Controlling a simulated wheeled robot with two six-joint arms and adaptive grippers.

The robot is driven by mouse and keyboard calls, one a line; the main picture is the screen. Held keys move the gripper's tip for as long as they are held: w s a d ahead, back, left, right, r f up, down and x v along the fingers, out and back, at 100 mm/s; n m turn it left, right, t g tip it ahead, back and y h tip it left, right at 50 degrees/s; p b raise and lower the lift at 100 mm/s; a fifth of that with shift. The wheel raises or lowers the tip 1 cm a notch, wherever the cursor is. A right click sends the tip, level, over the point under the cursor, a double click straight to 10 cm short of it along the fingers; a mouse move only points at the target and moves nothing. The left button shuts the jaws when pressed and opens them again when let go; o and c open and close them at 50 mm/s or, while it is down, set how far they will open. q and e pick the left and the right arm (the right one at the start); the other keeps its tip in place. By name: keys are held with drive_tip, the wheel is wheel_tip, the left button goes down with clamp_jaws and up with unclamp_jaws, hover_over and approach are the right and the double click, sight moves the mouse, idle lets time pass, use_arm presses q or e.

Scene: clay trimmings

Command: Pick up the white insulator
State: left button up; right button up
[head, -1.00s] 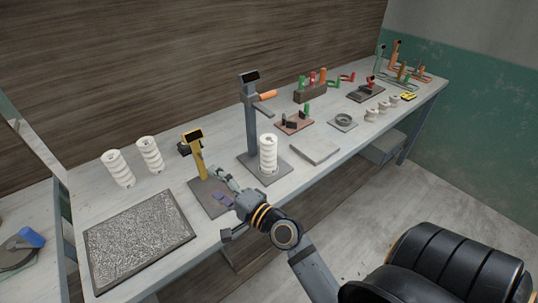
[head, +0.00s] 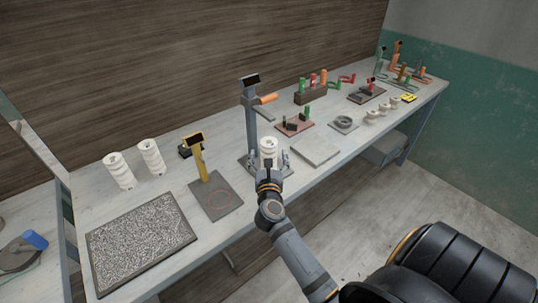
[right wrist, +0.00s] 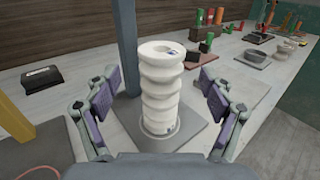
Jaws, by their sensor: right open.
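A white ribbed insulator (head: 268,149) stands upright on the dark base plate of a grey press-like stand (head: 251,130). In the right wrist view the insulator (right wrist: 159,90) stands between the two fingers of my right gripper (right wrist: 165,103). The fingers are spread, with a visible gap on each side of it. In the head view my right gripper (head: 269,163) is in front of the insulator and hides its lower part. Two more white ribbed insulators (head: 118,172) (head: 152,157) stand at the left on the bench. My left gripper is not in view.
A yellow stand (head: 200,158) on a grey plate with a red circle is to the left. A framed speckled mat (head: 142,241) lies at the front left. A flat grey slab (head: 316,150) lies just right of the stand. Small insulators and tools are farther right.

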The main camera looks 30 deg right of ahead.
sight(269, 146)
drive_tip(key=shift+w+d+r, duration=0.1)
drive_tip(key=shift+w+d, duration=0.05)
drive_tip(key=shift+w, duration=0.1)
drive_tip(key=x, duration=0.2)
drive_tip(key=p+x, duration=0.1)
drive_tip(key=x, duration=0.1)
drive_tip(key=shift+d+f, duration=0.15)
drive_tip(key=shift+f, duration=0.1)
drive_tip(key=shift+w+d+f, duration=0.15)
drive_tip(key=shift+w, duration=0.1)
drive_tip(key=shift+s, duration=0.1)
drive_tip(key=shift+c, duration=0.9)
drive_tip(key=c, duration=1.4)
clamp_jaws()
drive_tip(key=shift+r, duration=0.2)
